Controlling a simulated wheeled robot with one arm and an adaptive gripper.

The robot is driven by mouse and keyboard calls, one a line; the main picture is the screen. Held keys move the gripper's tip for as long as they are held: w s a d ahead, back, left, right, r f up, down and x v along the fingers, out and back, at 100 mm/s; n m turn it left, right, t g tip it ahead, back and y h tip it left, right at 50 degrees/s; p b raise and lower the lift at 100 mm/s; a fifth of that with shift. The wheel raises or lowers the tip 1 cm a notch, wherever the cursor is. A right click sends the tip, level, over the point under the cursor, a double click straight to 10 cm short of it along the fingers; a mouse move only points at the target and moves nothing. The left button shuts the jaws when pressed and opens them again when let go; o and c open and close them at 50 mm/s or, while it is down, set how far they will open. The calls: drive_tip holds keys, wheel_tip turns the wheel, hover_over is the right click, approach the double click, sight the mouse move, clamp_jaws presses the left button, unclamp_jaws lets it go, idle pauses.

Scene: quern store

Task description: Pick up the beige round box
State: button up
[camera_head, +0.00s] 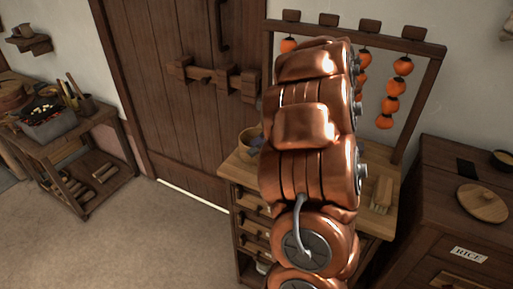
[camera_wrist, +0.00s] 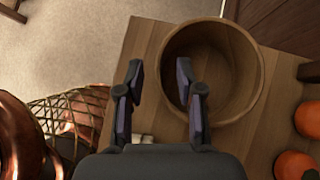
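The beige round box (camera_wrist: 240,95) is an open, round wooden tub in the wrist view, right of centre. It stands on the wooden table top (camera_wrist: 138,45). My gripper (camera_wrist: 159,75) is open, with nothing between its fingers. Its right finger overlaps the inside of the box in the picture and its left finger is outside the left rim. I cannot tell how far above the rim the fingers are. In the head view a tan round vessel (camera_head: 245,141), probably this box, shows at the table's left edge, partly behind my copper arm.
Orange fruits (camera_wrist: 294,165) hang at the right, on a rack (camera_head: 425,85) behind the table. A brush (camera_head: 381,194) lies at the table's right. A dark chest (camera_head: 440,190) stands beside it.

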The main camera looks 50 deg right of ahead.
drive_tip(key=shift+w+a+f, duration=0.15)
drive_tip(key=shift+w+f, duration=0.05)
drive_tip(key=shift+f, duration=0.05)
clamp_jaws()
idle(0.7)
